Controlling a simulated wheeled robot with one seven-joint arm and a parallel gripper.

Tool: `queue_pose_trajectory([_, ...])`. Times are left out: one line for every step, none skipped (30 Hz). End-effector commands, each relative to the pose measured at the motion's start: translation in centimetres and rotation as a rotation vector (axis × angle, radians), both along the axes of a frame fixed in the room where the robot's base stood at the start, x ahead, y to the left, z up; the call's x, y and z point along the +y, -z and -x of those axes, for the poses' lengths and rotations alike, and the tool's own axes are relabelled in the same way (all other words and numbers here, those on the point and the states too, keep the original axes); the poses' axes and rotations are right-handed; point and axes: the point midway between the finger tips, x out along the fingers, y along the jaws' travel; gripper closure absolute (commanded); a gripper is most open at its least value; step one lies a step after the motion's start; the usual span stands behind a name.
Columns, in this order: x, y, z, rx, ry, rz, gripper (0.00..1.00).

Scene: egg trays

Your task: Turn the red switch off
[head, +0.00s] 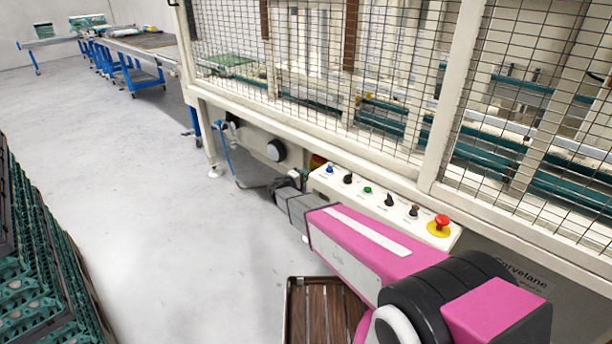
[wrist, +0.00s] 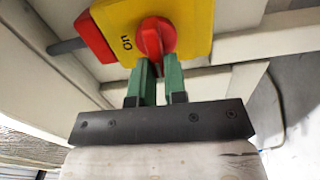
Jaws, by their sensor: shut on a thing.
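The red switch (wrist: 154,37) is a round knob with a grip bar, mounted on a yellow plate (wrist: 196,22) in the wrist view. In the head view my gripper (head: 284,184) is low beside the machine frame. A small red patch right of it may be part of the switch; the rest is hidden.
Right of my gripper, a white control panel (head: 376,203) carries several knobs and buttons and a red emergency button (head: 439,223) on yellow. A wire-mesh cage (head: 330,70) rises above. Green egg trays (head: 30,270) are stacked at left.

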Motion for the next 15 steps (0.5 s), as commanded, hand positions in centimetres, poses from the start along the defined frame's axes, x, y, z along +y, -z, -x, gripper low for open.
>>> queue_pose_trajectory([0.1, 0.13, 0.05, 0.012, -0.001, 0.009, 1.0])
queue_pose_trajectory([0.1, 0.14, 0.06, 0.018, -0.001, 0.015, 1.0])
queue_pose_trajectory([0.1, 0.17, 0.07, 0.025, -0.001, 0.022, 1.0])
queue_pose_trajectory([0.1, 0.17, 0.07, 0.029, -0.001, 0.026, 1.0])
queue_pose_trajectory([0.1, 0.18, 0.07, 0.032, -0.001, 0.03, 1.0])
queue_pose_trajectory([0.1, 0.2, 0.06, 0.036, -0.001, 0.033, 1.0])
queue_pose_trajectory([0.1, 0.2, 0.06, 0.038, -0.001, 0.036, 1.0])
queue_pose_trajectory([0.1, 0.2, 0.07, 0.04, -0.001, 0.038, 1.0])
queue_pose_trajectory([0.1, 0.21, 0.07, 0.042, -0.001, 0.04, 1.0])
queue_pose_trajectory([0.1, 0.21, 0.07, 0.044, -0.002, 0.04, 1.0])
queue_pose_trajectory([0.1, 0.21, 0.07, 0.044, -0.002, 0.041, 1.0])
queue_pose_trajectory([0.1, 0.22, 0.07, 0.045, -0.002, 0.041, 1.0])
queue_pose_trajectory([0.1, 0.22, 0.07, 0.045, -0.002, 0.041, 1.0])
queue_pose_trajectory([0.1, 0.22, 0.07, 0.045, -0.002, 0.041, 1.0])
queue_pose_trajectory([0.1, 0.22, 0.07, 0.045, -0.002, 0.041, 1.0])
